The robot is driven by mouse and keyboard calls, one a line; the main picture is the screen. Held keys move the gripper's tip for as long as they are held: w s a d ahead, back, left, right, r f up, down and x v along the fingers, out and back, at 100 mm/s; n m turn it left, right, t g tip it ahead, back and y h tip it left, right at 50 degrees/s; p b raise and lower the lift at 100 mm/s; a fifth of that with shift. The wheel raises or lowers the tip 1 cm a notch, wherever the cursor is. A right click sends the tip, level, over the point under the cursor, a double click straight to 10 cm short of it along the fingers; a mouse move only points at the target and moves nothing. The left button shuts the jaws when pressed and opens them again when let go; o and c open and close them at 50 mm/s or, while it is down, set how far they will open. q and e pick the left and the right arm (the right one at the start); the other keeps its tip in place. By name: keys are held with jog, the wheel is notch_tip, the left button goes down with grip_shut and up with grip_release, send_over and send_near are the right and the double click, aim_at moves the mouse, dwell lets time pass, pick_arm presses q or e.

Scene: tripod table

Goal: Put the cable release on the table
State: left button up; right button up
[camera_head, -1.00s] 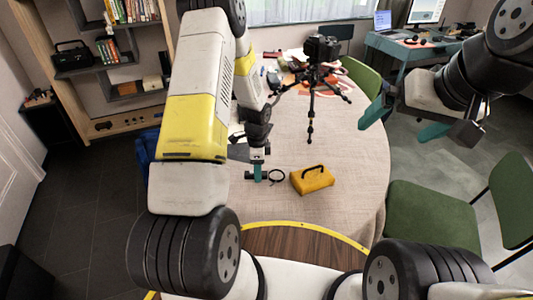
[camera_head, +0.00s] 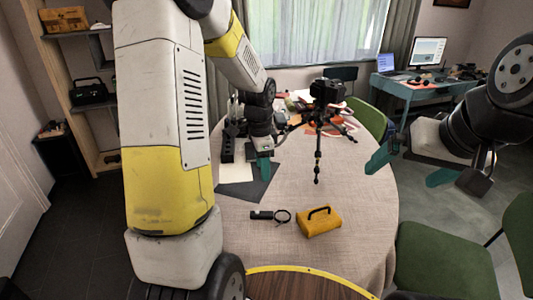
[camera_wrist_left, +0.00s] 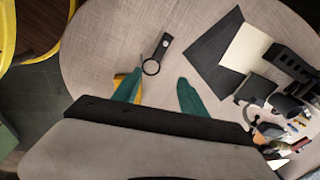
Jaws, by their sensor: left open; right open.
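The cable release (camera_head: 262,215), a small black body with a looped cord, lies on the round cloth-covered table (camera_head: 361,195), left of the yellow case (camera_head: 319,224). It also shows in the left wrist view (camera_wrist_left: 163,45), beyond the fingertips and touched by neither. My left gripper (camera_head: 263,168) is over the table, farther back than the cable release. Its teal fingers are apart and empty in the left wrist view (camera_wrist_left: 157,82). My right gripper (camera_head: 409,168) is open and empty off the table's right side.
A black tripod with camera (camera_head: 327,92) stands toward the back of the table. A dark sheet (camera_head: 262,185) and a pale sheet lie near my left gripper. Green chairs (camera_head: 440,262) stand at the right. The cloth right of the yellow case is clear.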

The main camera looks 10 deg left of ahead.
pick_arm(q)
jog(key=s+d+r+n+t+h, duration=0.2)
jog(key=s+r+n+t, duration=0.3)
jog(key=s+r+n, duration=0.6)
jog(key=s+d+r, duration=0.1)
jog(key=s+r, duration=0.6)
jog(key=s, duration=0.2)
jog(key=shift+s+n, duration=0.2)
jog(key=shift+n, duration=0.2)
